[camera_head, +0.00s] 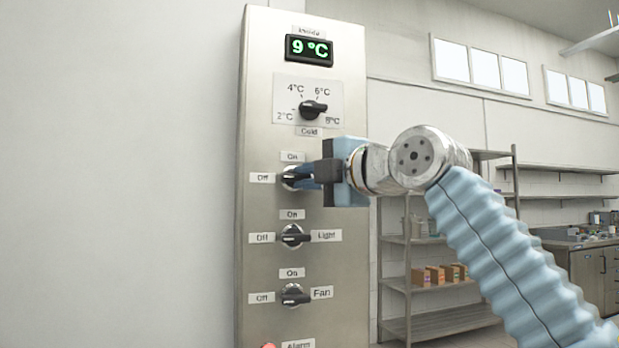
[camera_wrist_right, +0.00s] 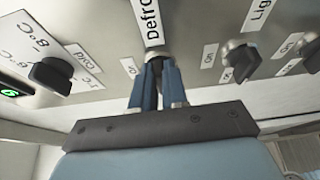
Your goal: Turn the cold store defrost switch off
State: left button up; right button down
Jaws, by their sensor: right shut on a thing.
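A tall steel control panel (camera_head: 258,200) carries a column of rotary switches. My right gripper (camera_head: 298,178) is at the switch below the Cold dial, between its On and Off labels. In the right wrist view my right gripper (camera_wrist_right: 155,75) has its blue fingers closed around that switch's knob, beside a label that starts "Defro". The defrost switch (camera_head: 288,178) shows only its round base at the left; its handle is mostly hidden by the fingers, so I cannot tell its exact angle. My left gripper is not in view.
Above are the Cold dial (camera_head: 313,109) and a display (camera_head: 310,50) reading 9 °C. A red alarm part (camera_head: 268,346) shows at the bottom. Shelves (camera_head: 440,292) stand behind.

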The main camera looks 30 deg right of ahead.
jog(key=c, duration=1.2)
grip_release()
jog(key=shift+o, duration=0.2)
jog(key=s+d+b, duration=0.1)
jog(key=s+d, duration=0.1)
jog(key=s, duration=1.1)
jog(key=shift+s, duration=0.3)
jog(key=shift+d, duration=0.1)
